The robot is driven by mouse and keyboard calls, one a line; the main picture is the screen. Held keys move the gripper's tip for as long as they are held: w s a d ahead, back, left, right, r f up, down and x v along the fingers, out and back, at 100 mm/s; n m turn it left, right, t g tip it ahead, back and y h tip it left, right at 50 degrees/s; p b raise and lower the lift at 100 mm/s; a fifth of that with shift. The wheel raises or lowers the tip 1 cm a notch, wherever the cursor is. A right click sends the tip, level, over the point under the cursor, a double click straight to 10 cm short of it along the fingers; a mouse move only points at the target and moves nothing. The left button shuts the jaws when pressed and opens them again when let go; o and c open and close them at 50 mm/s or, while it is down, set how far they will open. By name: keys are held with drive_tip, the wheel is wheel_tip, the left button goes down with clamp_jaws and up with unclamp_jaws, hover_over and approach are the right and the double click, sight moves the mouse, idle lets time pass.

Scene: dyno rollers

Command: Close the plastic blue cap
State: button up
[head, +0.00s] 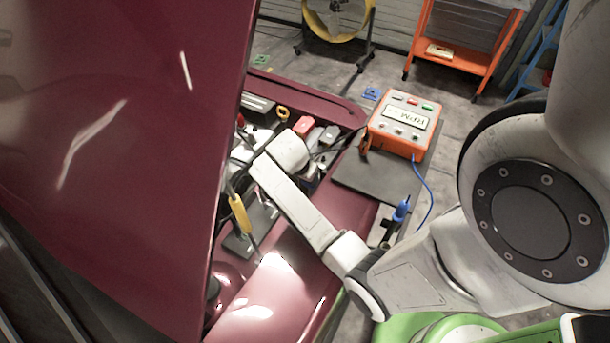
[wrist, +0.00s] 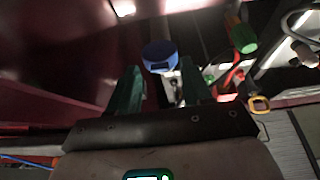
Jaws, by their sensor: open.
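The blue cap (wrist: 159,55) shows in the wrist view, just beyond and between the fingertips of my gripper (wrist: 160,68). It is round, with a lighter tab at its lower edge. I cannot tell whether it is raised or seated, or whether a finger touches it. My gripper's two green fingers are spread apart with nothing held between them. In the head view my white arm reaches into the engine bay of a dark red car. The fingers and the blue cap cannot be made out there.
The raised dark red hood (head: 110,130) fills the left of the head view. An orange RPM box (head: 400,125) stands on a dark board at the right. In the wrist view, a green cap (wrist: 241,37) and a yellow ring (wrist: 259,103) lie to the right of the fingers.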

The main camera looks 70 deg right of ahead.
drive_tip(key=shift+c, duration=0.5)
clamp_jaws()
